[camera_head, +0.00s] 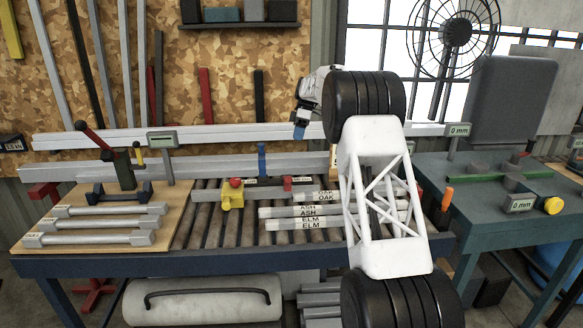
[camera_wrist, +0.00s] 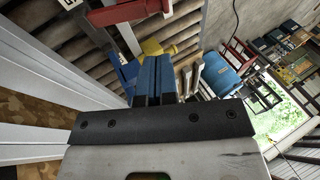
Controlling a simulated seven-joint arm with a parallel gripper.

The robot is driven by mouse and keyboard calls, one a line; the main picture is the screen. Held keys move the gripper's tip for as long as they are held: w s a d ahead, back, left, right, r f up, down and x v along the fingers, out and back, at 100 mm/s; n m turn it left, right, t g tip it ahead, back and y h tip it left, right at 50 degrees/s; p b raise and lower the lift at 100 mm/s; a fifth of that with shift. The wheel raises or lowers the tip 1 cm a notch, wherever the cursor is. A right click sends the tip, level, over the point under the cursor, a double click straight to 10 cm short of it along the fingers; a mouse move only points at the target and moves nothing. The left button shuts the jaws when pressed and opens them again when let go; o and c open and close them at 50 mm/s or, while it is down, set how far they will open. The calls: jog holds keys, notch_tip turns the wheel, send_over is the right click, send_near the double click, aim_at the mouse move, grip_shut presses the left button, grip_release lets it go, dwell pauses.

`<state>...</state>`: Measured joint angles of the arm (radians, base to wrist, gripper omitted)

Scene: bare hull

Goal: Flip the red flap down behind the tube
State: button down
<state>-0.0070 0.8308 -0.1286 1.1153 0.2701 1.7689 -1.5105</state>
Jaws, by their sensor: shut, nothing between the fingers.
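A small red piece (camera_head: 287,183), likely the red flap, sits on a grey bar (camera_head: 262,194) lying across the rollers. A red piece (camera_wrist: 125,12) also shows at the top of the wrist view; I cannot tell for sure that it is the same one. Silver tubes (camera_head: 100,224) lie on the wooden board at the left; which tube is meant is unclear. My gripper (camera_head: 299,132) hangs above the back rail, right of the upright blue piece, with blue fingertips pointing down. In the wrist view its blue fingers (camera_wrist: 154,82) are together, empty, apart from the red piece.
An upright blue piece (camera_head: 262,160) and a yellow block with a red knob (camera_head: 233,194) stand near the bar. Labelled pale bars (camera_head: 305,217) lie on the rollers (camera_head: 200,225). A red-handled lever (camera_head: 95,138) stands at left. A teal bench (camera_head: 485,215) is at right.

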jog(key=x, duration=1.4)
jog(key=shift+s, duration=0.15)
dwell(0.4)
jog(key=shift+s+f+t, duration=0.45)
jog(key=shift+f+t, duration=0.25)
jog(key=shift+f, duration=0.15)
jog(key=shift+s+f+t, duration=0.5)
jog(key=shift+f+t, duration=0.2)
jog(key=shift+f, duration=0.1)
jog(key=shift+s+f, duration=0.2)
jog(key=shift+f, duration=0.35)
jog(key=shift+s+f, duration=0.2)
jog(key=shift+f, duration=0.35)
jog(key=shift+d, duration=0.1)
jog(key=s+v, duration=0.2)
jog(key=v, duration=1.1)
jog(key=shift+r, duration=0.6)
